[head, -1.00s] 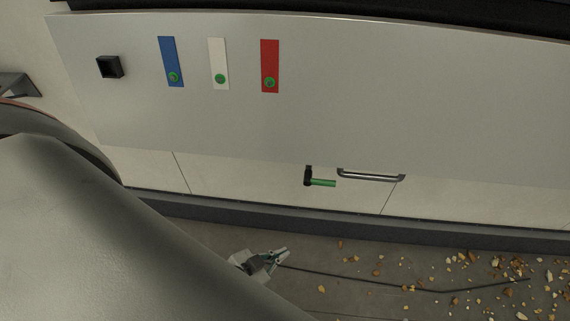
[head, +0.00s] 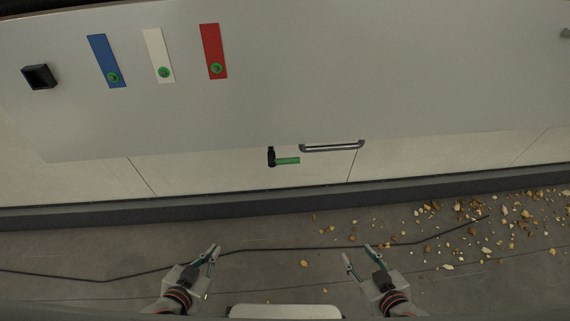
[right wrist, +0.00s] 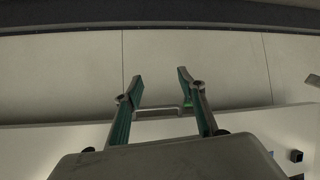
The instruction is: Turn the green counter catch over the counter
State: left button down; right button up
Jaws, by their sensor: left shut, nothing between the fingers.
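The green counter catch (head: 288,161) is a small green lever on a black pivot piece, just below the counter's lower edge in the head view. The lever points sideways to the right. The counter (head: 420,80) is a broad grey panel. In the right wrist view a bit of the green catch (right wrist: 188,104) shows beside one finger, partly hidden. My left gripper (head: 213,255) is shut and empty, low in the head view and apart from the catch. My right gripper (head: 358,253) is open and empty, below and to the right of the catch; its spread fingers also show in the right wrist view (right wrist: 160,80).
A metal bar handle (head: 332,146) is right of the catch. Blue (head: 106,62), white (head: 158,56) and red (head: 213,52) strips with green round parts and a black square box (head: 39,77) are on the counter. Rubble (head: 470,215) and a dark cable (head: 290,248) lie on the floor.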

aim_at(273, 162)
jog(key=l+u, duration=0.2)
jog(key=u, duration=0.7)
jog(key=l+u, duration=0.4)
jog(key=k+l+u, duration=0.15)
jog(key=l+u, duration=0.2)
jog(key=k+l+u, duration=0.1)
jog(key=l, duration=0.25)
jog(key=k+l+u, duration=0.1)
jog(key=l, duration=0.2)
jog(key=k+l+u, duration=0.1)
jog(key=k+l, duration=0.2)
jog(key=l, duration=0.2)
jog(key=k+l, duration=0.2)
jog(key=l, duration=0.2)
jog(key=k+l, duration=0.25)
jog(key=l+u, duration=0.05)
jog(key=l, duration=0.05)
